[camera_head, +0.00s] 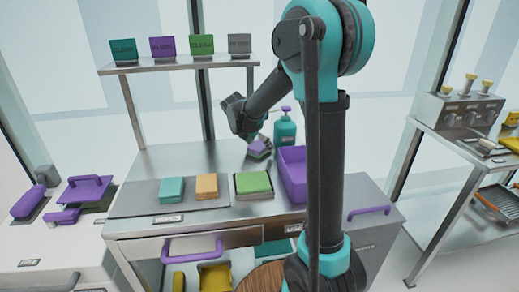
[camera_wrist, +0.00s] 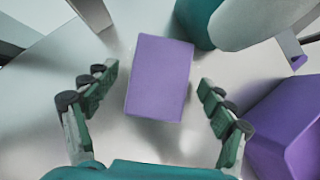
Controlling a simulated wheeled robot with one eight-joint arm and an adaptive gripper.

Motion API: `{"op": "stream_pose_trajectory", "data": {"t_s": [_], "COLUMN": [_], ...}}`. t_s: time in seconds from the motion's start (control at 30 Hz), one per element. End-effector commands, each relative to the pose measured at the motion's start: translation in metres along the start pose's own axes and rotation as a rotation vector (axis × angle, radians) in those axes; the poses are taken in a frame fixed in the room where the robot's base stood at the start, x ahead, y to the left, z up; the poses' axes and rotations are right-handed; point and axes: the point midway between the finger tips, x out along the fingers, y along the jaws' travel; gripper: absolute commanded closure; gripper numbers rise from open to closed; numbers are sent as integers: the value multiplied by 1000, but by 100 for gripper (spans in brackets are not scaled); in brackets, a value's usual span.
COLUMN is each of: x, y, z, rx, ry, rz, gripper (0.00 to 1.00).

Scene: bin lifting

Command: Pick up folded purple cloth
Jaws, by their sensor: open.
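The folded purple cloth (camera_wrist: 158,77) is a rectangular block, slightly turned, in the middle of the wrist view. It lies on the steel worktop and shows in the head view (camera_head: 259,148) in front of the teal pump bottle. My gripper (camera_wrist: 160,92) is open, with one green-padded finger on each side of the cloth. Clear gaps show between the fingers and the cloth. In the head view my gripper is small and partly merges with the cloth, so its height above the worktop is hard to tell.
A purple bin (camera_head: 292,172) stands right of the cloth. The teal pump bottle (camera_head: 285,130) stands behind it. Teal (camera_head: 171,189), orange (camera_head: 206,186) and green (camera_head: 253,184) folded cloths lie along the front. A shelf (camera_head: 180,65) with labelled signs spans the back.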

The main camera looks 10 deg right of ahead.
Motion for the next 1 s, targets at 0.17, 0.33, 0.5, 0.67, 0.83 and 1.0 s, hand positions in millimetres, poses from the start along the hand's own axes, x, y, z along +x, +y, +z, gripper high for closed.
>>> {"op": "stream_pose_trajectory", "data": {"t_s": [0.17, 0.33, 0.5, 0.67, 0.83, 1.0], "x": [0, 0, 0, 0, -1, -9], "y": [0, 0, 0, 0, 0, -3], "z": [0, 0, 0, 0, 0, 2], "rx": [0, 0, 1, 1, 1, 1], "ry": [0, 0, 0, 0, 0, 0], "rz": [0, 0, 0, 0, 0, 0], "gripper": [20, 41, 62, 73, 73, 73]}}
